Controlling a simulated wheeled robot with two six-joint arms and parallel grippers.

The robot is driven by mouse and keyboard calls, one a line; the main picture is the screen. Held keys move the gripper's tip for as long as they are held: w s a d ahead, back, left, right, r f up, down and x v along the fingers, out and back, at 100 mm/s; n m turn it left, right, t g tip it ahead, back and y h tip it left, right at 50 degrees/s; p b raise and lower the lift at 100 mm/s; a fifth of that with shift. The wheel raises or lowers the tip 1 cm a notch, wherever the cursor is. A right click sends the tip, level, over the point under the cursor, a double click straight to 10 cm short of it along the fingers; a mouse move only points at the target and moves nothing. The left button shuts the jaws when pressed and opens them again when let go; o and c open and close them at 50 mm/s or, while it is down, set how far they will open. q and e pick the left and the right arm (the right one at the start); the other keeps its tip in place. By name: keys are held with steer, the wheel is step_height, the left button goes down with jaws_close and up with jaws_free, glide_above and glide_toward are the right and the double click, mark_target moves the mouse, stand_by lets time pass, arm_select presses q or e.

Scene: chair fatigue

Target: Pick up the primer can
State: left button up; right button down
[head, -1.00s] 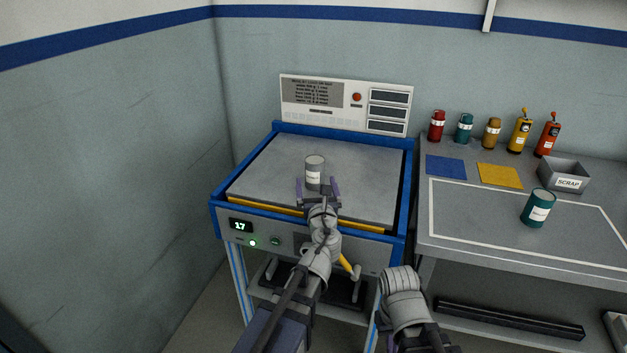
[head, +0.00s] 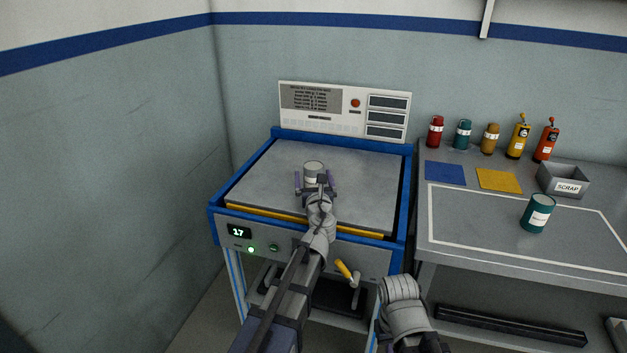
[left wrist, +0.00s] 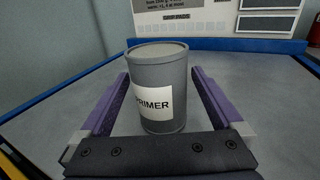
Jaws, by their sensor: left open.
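The primer can (head: 313,169) is a grey cylinder with a white label, standing upright on the grey platform (head: 355,170) of the blue-framed machine. In the left wrist view the can (left wrist: 158,75) shows its "PRIMER" label. My left gripper (head: 315,182) is open, with its purple fingers on either side of the can. In the left wrist view there is a gap between the can and each finger, so the gripper (left wrist: 160,95) is around it but not closed on it. My right arm's forearm shows at the bottom of the head view; its gripper cannot be made out.
A panel (head: 345,110) stands behind the platform. On the bench at right are a teal can (head: 537,214), a scrap bin (head: 564,181), blue (head: 445,173) and yellow (head: 499,179) mats, and several bottles at the back. The platform around the can is clear.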

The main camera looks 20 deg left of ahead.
arm_select(q)
jaws_close()
stand_by(0.8)
